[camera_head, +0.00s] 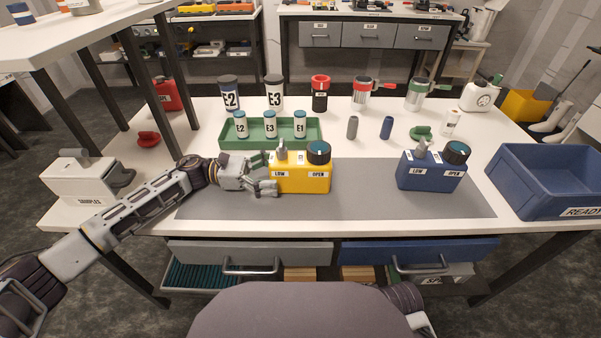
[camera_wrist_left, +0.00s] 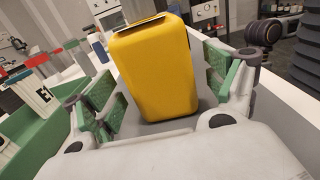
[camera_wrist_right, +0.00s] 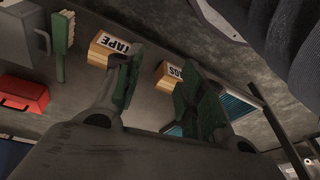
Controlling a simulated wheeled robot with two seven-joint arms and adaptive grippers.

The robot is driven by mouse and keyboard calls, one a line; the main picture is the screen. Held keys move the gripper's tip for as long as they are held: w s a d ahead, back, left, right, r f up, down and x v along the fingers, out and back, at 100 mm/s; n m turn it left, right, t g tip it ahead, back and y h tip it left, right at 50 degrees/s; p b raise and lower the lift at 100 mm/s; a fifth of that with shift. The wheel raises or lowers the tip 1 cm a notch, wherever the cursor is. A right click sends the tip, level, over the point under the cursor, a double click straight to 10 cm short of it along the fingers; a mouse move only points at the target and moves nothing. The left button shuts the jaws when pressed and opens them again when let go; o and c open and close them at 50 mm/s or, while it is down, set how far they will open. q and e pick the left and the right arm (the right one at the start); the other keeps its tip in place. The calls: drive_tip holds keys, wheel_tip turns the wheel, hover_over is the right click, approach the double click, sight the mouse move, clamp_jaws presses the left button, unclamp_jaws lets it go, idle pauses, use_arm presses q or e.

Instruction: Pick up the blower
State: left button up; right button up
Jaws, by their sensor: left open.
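No readable label names a blower, so I cannot tell for certain which thing it is. A yellow unit (camera_head: 300,180) with a grey nozzle, a dark knob and LOW and OPEN labels stands upright on the grey mat. My left gripper (camera_head: 268,172) is open at its left side. In the left wrist view the yellow unit (camera_wrist_left: 155,75) stands between the spread green-padded fingers, with a gap on each side. A similar blue unit (camera_head: 432,174) stands farther right. My right gripper (camera_wrist_right: 160,95) is empty with its fingers apart, low by the bench's underside.
A green tray (camera_head: 232,143) with vials E2, E3, E1 stands just behind the yellow unit. Canisters (camera_head: 229,97) and red- and green-handled cups (camera_head: 364,97) line the back. A blue READY crate (camera_head: 515,190) is at right. The mat (camera_head: 360,200) is clear between the two units.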

sight(291, 173)
use_arm(q)
drive_tip(key=shift+d, duration=2.5)
drive_tip(key=c, duration=1.2)
